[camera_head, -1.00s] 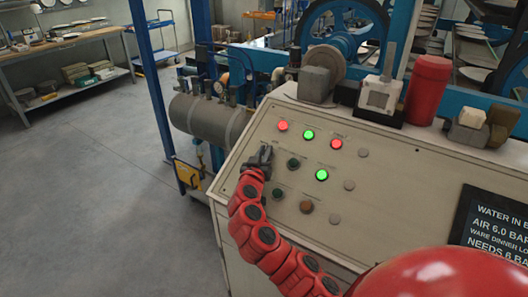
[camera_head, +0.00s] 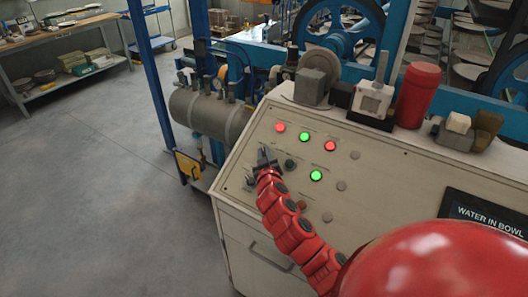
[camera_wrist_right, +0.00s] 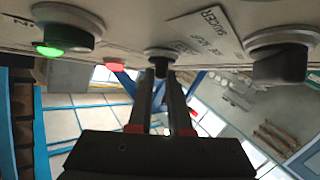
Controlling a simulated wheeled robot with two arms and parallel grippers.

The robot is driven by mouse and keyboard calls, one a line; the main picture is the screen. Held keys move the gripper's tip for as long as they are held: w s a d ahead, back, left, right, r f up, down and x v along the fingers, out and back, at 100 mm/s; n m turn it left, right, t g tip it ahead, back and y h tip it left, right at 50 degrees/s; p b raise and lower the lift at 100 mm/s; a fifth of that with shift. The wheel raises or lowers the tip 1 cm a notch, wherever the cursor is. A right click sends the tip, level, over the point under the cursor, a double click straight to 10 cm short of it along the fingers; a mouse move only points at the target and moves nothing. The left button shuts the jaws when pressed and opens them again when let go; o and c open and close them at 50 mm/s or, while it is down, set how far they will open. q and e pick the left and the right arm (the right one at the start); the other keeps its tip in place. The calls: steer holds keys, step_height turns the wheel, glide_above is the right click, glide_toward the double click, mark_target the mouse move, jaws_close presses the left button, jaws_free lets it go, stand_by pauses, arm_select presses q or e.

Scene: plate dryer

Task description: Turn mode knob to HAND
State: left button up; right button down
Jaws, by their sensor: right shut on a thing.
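The grey sloped control panel (camera_head: 365,190) carries lit lamps, dark knobs and buttons. My right gripper (camera_head: 267,156) is at the panel's left part. In the right wrist view its two fingers (camera_wrist_right: 158,88) are closed on a small dark knob (camera_wrist_right: 160,58) with a round collar. The knob's pointer setting is hidden by the fingers. Another black knob (camera_wrist_right: 280,64) sits to the right in that view, apart from the fingers. A label plate (camera_wrist_right: 212,32) beside the held knob is upside down, with small text I read only in part. I cannot read HAND. My left gripper is not in view.
Red and green lamps (camera_head: 304,136) line the panel's upper row, with another green lamp (camera_head: 316,175) lower down. A red cylinder (camera_head: 418,94) stands on the ledge behind. A black sign (camera_head: 487,214) is at the right. Floor at the left is clear.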

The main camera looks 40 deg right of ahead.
steer(key=c, duration=0.8)
jaws_free()
steer(key=shift+c, duration=0.2)
steer(key=shift+s+a, duration=0.15)
steer(key=shift+s, duration=0.25)
steer(key=p+v, duration=0.5)
steer(key=v, duration=1.1)
steer(key=shift+s, duration=0.2)
steer(key=shift+a, duration=0.15)
